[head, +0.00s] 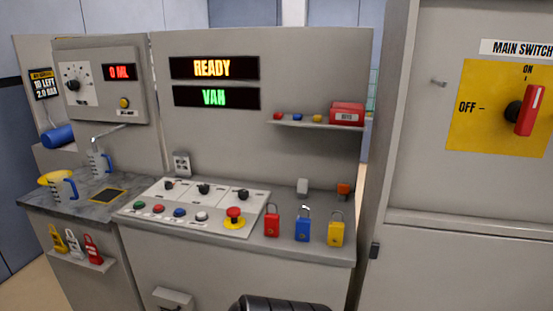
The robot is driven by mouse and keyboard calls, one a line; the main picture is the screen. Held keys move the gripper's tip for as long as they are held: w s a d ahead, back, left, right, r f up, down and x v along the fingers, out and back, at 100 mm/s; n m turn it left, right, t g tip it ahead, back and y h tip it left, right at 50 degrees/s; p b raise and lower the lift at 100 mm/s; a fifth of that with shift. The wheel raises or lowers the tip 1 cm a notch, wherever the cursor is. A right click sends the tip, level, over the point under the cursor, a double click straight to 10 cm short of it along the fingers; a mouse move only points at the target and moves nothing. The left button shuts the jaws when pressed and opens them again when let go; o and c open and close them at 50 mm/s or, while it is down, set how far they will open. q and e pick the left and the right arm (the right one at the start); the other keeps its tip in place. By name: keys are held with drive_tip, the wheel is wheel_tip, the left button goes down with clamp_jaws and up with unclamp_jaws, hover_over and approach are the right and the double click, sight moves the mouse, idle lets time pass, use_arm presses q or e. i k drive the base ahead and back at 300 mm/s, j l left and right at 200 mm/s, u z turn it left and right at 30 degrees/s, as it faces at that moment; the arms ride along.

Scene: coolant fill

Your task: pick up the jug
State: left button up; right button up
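The rear jug (97,164) is upright below a metal spout (108,135). The front jug (62,190) stands nearer the front edge, with a yellow funnel-like piece (55,177) at its top. I cannot tell whether either jug holds liquid. Neither of my grippers shows in the head view, and nothing touches the jugs.
A dosing panel (98,88) above the jugs reads 0 ML. A blue cylinder (58,136) lies behind them. A button console (190,207) and several padlocks (302,227) occupy the counter to the right. Lockout tags (75,243) sit on a low shelf (85,262).

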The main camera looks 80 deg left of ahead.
sight(63, 189)
drive_tip(key=u, duration=4.15)
drive_tip(key=i+j, duration=0.2)
drive_tip(key=j, duration=0.2)
drive_tip(key=i+j, duration=0.45)
drive_tip(key=j, duration=0.3)
drive_tip(key=i+j+z, duration=0.1)
drive_tip(key=j, duration=0.25)
drive_tip(key=i+j, duration=0.3)
drive_tip(key=j, duration=0.1)
